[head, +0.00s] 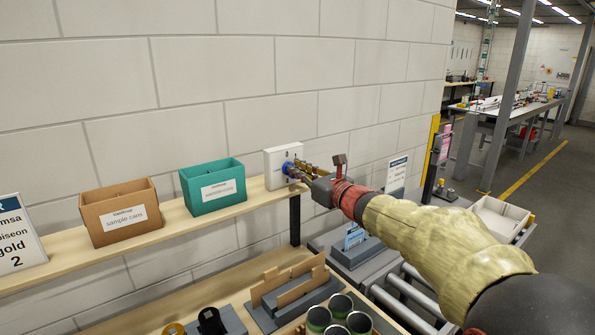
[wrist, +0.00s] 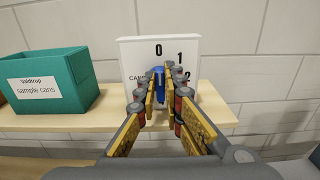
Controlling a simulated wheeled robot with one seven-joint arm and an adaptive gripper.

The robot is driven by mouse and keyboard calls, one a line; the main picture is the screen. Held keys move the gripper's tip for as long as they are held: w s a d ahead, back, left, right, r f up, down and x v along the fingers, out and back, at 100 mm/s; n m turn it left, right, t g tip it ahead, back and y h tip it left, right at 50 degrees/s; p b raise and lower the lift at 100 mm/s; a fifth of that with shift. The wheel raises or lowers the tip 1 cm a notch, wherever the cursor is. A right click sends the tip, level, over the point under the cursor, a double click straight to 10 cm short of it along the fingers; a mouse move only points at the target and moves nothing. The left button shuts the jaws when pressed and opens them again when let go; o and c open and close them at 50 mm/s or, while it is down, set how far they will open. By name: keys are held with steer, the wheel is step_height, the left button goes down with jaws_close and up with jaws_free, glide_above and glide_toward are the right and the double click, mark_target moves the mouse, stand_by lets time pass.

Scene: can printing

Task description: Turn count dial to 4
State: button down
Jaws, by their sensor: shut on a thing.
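The count dial is a blue knob (wrist: 158,78) on a white panel (wrist: 132,58) that stands on the wall shelf. The panel shows printed 0, 1 and 2; the rest of the scale is hidden behind my gripper. The knob stands roughly upright, near the 0. In the head view, the blue dial (head: 288,168) faces right on the white box (head: 274,158). My gripper (wrist: 160,96) has its yellow-padded fingers on both sides of the knob and is shut on it. It also shows in the head view (head: 300,171), reaching in from the right.
A teal sample cans box (head: 212,186) and a brown sample cans box (head: 119,212) stand left of the panel on the wooden shelf (head: 66,256). A sign reading gold 2 (head: 17,237) stands at far left. Below are cans (head: 319,318) and a roller conveyor (head: 405,302).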

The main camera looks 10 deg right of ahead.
steer(key=shift+m, duration=0.3)
steer(key=shift+f+m+p, duration=0.4)
steer(key=shift+m+p, duration=2.6)
steer(key=shift+m, duration=2.85)
steer(key=shift+f+m+p, duration=0.45)
steer(key=shift+m+p, duration=2.5)
steer(key=shift+m, duration=2.95)
steer(key=shift+f+m+p, duration=0.4)
steer(key=shift+m+p, duration=2.6)
steer(key=shift+m, duration=2.85)
steer(key=c, duration=1.9)
jaws_free()
steer(key=shift+r, duration=0.1)
